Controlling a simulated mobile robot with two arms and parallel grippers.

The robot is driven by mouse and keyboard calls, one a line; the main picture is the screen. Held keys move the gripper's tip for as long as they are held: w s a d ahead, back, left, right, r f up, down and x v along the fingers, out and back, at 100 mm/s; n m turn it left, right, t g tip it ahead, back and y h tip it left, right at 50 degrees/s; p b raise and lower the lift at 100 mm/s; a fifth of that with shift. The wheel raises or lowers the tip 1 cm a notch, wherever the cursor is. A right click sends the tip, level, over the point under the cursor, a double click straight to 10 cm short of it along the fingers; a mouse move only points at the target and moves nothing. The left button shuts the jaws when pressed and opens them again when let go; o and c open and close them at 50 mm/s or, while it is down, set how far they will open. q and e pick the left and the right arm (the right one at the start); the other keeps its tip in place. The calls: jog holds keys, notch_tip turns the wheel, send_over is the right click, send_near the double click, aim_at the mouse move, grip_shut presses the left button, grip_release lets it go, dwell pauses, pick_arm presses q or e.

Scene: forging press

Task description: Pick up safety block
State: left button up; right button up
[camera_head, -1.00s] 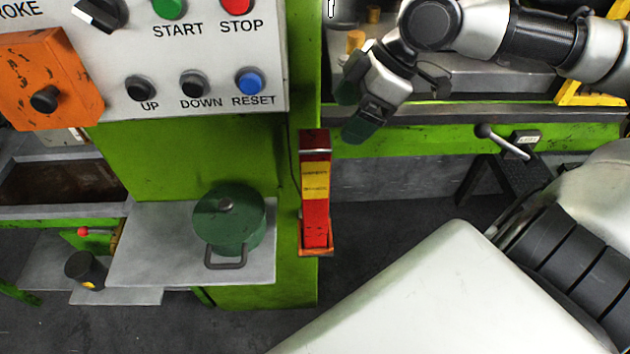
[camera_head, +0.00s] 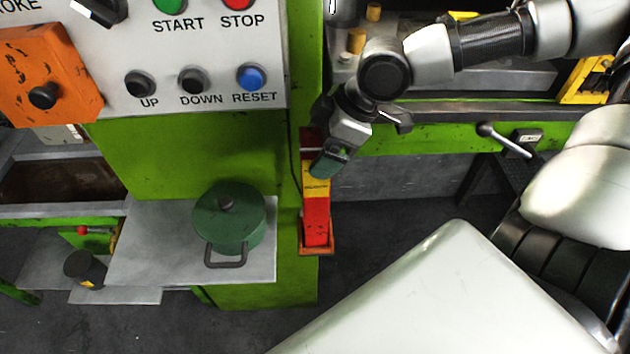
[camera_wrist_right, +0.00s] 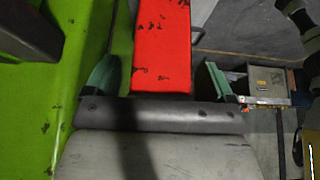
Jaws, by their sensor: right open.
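The safety block (camera_head: 317,216) is a tall upright bar, red with a yellow label band. It stands in an orange holder (camera_head: 316,250) on the side of the green press column. My right gripper (camera_head: 323,160) is at the block's upper part in the head view and hides some of it. In the right wrist view the red block (camera_wrist_right: 161,45) lies between the two green fingertips of my open right gripper (camera_wrist_right: 160,80), with a gap on each side. My left gripper is not in view.
A control panel (camera_head: 200,50) with several buttons is at upper left. A green lidded pot (camera_head: 230,220) stands on a grey shelf (camera_head: 150,245) left of the block. A lever (camera_head: 505,140) sticks out at right. Dark floor shows right of the block.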

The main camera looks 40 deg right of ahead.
jog(key=shift+f, duration=0.1)
jog(key=shift+c, duration=0.4)
grip_shut()
jog(key=shift+w, duration=0.1)
